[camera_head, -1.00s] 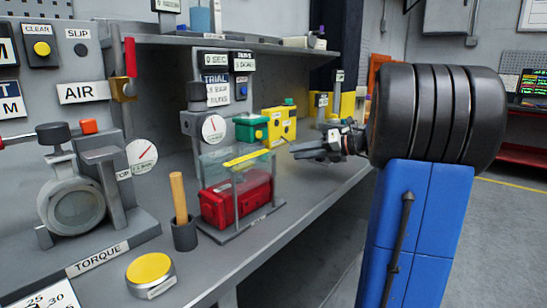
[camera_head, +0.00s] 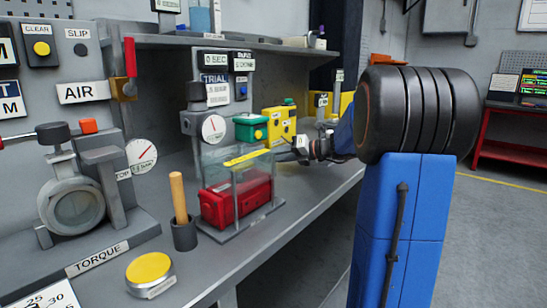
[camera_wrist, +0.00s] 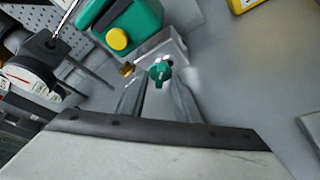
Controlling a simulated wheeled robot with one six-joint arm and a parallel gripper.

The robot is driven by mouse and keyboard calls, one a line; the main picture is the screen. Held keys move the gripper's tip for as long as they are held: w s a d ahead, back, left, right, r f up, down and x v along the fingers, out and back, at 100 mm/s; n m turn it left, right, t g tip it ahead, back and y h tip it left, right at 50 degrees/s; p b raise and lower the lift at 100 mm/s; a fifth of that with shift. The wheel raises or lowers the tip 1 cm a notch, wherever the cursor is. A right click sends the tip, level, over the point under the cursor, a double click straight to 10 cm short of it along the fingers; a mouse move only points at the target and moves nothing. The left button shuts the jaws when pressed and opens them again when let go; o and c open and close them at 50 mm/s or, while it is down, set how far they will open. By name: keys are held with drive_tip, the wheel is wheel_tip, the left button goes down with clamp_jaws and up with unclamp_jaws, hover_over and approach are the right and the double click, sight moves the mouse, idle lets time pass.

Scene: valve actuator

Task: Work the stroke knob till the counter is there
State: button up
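A small green knob (camera_wrist: 160,72), which may be the stroke knob, sits at a pale block in the wrist view. My gripper (camera_wrist: 158,88) is open. Its two fingers are apart and point at the knob, one to each side of the line to it; I cannot tell whether they touch it. In the head view my gripper (camera_head: 285,157) is at the right side of the clear guard (camera_head: 212,165), its tips partly hidden. Small displays stand on the post behind: one reads "0 SEC" (camera_head: 215,58), and another (camera_head: 242,61) is too small to read, so the counter's value is unclear.
A red housing (camera_head: 225,205) is under the guard. A green box (camera_head: 251,128) with a yellow button and a yellow box (camera_head: 280,124) stand close behind my gripper. A round gauge (camera_head: 213,129) is left of them. The bench front (camera_head: 310,190) is clear.

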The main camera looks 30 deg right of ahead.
drive_tip(key=shift+c, duration=0.2)
clamp_jaws()
